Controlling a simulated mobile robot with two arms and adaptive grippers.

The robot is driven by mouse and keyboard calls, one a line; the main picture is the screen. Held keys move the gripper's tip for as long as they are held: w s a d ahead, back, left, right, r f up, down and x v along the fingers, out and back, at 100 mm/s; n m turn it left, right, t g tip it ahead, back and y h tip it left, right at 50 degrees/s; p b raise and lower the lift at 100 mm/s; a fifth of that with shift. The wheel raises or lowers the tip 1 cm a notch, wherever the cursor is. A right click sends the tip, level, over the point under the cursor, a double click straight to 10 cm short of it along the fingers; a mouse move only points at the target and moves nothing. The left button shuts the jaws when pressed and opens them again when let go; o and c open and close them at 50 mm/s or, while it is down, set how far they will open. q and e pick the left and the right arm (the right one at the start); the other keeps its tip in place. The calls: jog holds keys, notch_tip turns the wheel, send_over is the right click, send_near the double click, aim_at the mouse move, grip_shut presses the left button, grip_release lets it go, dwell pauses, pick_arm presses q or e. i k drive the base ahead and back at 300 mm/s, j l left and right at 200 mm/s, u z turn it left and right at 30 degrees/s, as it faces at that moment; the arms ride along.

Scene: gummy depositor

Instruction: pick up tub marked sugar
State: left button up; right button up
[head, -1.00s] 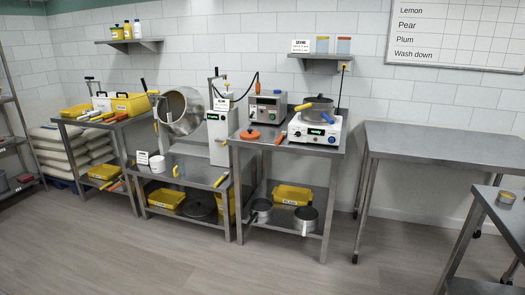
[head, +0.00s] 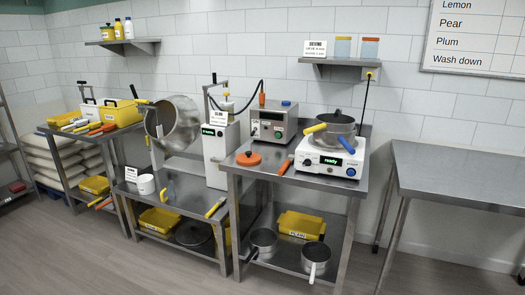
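I cannot read the word sugar on any tub. A yellow tub (head: 122,114) stands on the left table, with a white tub (head: 90,112) beside it. Yellow trays or tubs lie on lower shelves: one under the left table (head: 94,185), one under the middle bench (head: 160,219), one under the right bench (head: 301,224). The labels on the last two are too small to read surely. Neither of my grippers is in view.
The right bench (head: 234,165) carries a hot plate (head: 318,160) with a pot (head: 335,126) and a control box (head: 273,122). A tilted steel drum (head: 176,122) stands over the middle bench. The right-hand steel table (head: 450,172) is bare. Open floor (head: 60,255) lies in front.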

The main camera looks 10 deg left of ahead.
aim_at(145, 185)
jog(key=i+j+u, duration=0.2)
jog(key=i+u, duration=0.25)
jog(key=i+j+u, duration=0.1)
jog(key=i+u, duration=0.2)
jog(key=u, duration=0.15)
jog(key=i+u, duration=0.45)
jog(key=i+l+u, duration=0.25)
jog(key=u, duration=0.15)
jog(key=i, duration=0.05)
